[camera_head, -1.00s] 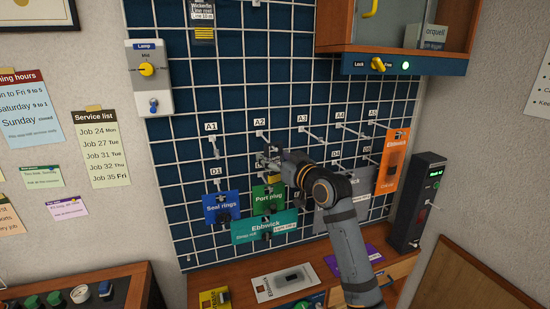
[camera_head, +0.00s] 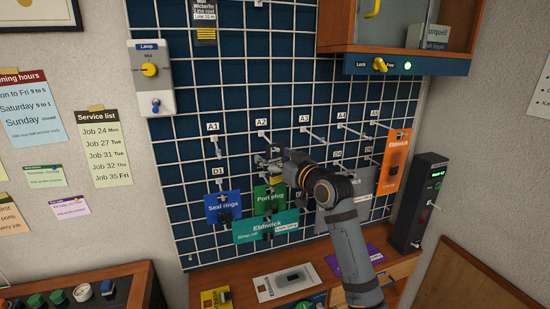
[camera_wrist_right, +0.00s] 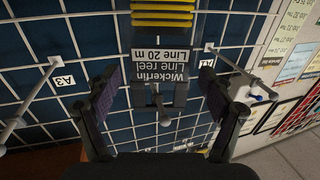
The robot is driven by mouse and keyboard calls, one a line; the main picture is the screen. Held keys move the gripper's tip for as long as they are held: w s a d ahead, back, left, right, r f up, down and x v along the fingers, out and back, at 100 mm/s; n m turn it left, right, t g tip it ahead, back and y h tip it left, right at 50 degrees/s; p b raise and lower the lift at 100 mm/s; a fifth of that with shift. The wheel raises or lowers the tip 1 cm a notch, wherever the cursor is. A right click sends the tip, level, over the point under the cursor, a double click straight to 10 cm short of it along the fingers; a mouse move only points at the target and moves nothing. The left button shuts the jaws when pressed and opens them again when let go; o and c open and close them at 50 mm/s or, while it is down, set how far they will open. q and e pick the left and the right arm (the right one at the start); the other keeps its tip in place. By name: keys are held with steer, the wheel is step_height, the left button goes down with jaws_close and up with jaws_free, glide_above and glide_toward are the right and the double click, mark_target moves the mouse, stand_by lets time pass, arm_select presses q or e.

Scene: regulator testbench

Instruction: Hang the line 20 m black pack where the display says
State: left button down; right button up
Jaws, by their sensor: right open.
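The line 20 m pack (camera_wrist_right: 158,63), dark with yellow coils, shows upside down in the right wrist view. It is between the spread fingers of my right gripper (camera_wrist_right: 158,97), which is open. A peg (camera_wrist_right: 159,108) stands out at the pack's header, between labels A3 and A1; the pack appears to hang there. In the head view my right gripper (camera_head: 266,160) is just below the A2 label (camera_head: 261,122) and largely hides the pack. A display (camera_head: 436,173) on the dark box at the right shows small green text I cannot read surely. My left gripper is not in view.
Below my right gripper hang blue Seal rings (camera_head: 223,207), a green Port plug (camera_head: 268,198) and a teal Ebbwick pack (camera_head: 265,227). An orange pack (camera_head: 394,160) hangs at the right. A line 10 m pack (camera_head: 204,25) hangs high up. Peg A1 (camera_head: 216,141) looks empty.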

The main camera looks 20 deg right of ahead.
steer(key=v, duration=1.2)
